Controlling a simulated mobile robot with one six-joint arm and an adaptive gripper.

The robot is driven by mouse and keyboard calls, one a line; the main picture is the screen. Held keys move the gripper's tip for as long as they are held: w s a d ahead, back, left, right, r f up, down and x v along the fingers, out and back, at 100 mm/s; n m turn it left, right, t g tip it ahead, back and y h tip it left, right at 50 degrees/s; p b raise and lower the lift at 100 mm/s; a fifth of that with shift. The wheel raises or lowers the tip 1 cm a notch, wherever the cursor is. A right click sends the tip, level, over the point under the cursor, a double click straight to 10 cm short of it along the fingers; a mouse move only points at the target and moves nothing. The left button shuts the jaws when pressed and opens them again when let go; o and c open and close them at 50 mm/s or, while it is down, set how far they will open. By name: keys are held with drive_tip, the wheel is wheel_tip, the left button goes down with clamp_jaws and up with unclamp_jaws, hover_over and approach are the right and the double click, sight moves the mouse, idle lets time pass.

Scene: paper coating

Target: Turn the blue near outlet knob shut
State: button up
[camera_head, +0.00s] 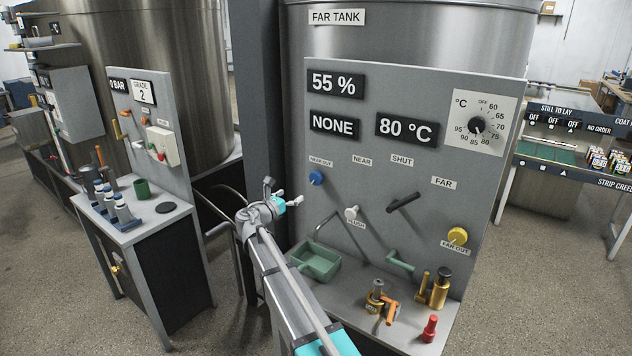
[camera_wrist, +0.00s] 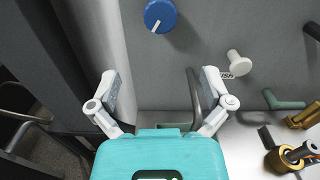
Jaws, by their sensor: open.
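The blue near outlet knob (camera_head: 316,178) sits on the upright grey panel (camera_head: 350,200), under a "NEAR OUT" label. In the wrist view the blue knob (camera_wrist: 160,16) is at the top edge, partly cut off, with a white pointer line toward its lower left. My gripper (camera_head: 281,191) is left of the panel, a little lower and left of the knob. In the wrist view my gripper (camera_wrist: 160,78) has its two white fingers spread wide with nothing between them. The knob lies beyond the fingertips and apart from them.
A white flush knob (camera_head: 351,213), a black lever (camera_head: 404,202) and a yellow far outlet knob (camera_head: 457,236) share the panel. A bent metal pipe (camera_wrist: 193,98) shows behind my right finger. The ledge below holds a green tray (camera_head: 318,262) and brass fittings (camera_head: 376,294).

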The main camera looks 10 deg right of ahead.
sight(314, 180)
drive_tip(key=shift+w+d, duration=0.1)
drive_tip(key=x, duration=1.3)
drive_tip(key=shift+w+d, duration=0.15)
drive_tip(key=shift+d, duration=0.1)
drive_tip(key=shift+c, duration=0.3)
drive_tip(key=c, duration=1)
